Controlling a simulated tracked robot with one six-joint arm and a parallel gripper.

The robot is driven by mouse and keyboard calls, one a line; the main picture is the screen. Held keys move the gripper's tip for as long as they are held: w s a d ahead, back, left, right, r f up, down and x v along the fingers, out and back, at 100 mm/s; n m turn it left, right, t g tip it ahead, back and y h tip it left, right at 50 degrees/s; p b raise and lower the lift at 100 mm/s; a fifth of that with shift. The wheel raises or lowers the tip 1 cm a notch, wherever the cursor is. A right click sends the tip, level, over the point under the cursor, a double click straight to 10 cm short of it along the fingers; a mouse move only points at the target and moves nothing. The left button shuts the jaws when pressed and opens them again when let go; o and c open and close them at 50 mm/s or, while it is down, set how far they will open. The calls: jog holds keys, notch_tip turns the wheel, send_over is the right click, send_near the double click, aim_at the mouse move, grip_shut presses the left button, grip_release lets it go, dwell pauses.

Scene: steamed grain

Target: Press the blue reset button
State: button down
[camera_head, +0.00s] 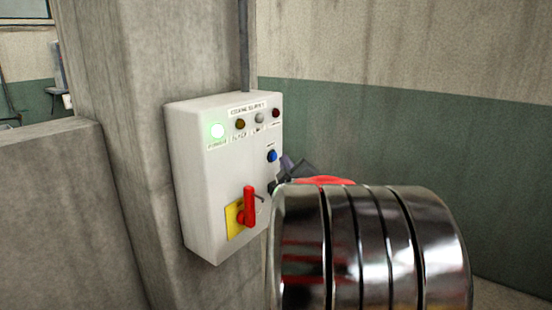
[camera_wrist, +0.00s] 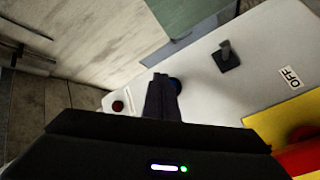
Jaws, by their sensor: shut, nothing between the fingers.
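The blue reset button (camera_head: 272,156) is on the right part of the front of a white control box (camera_head: 205,175). In the wrist view the blue button (camera_wrist: 177,84) shows only as a sliver beside my fingertips, mostly hidden by them. My gripper (camera_head: 286,162) is shut and empty, its dark fingers just right of the button in the head view. In the wrist view the closed fingers (camera_wrist: 161,78) point towards the button over the white panel. I cannot tell whether the tips touch it.
The box also has a lit green lamp (camera_head: 217,130), amber, white and red lamps along the top, and a red handle (camera_head: 249,206) on a yellow plate (camera_head: 233,221). A black switch (camera_wrist: 228,57) stands out near the button. The box hangs on a concrete column (camera_head: 165,50).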

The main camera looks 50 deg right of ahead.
jog(key=s, duration=0.5)
jog(key=shift+d, duration=0.25)
dwell(0.3)
jog(key=shift+s, duration=0.1)
dwell(0.8)
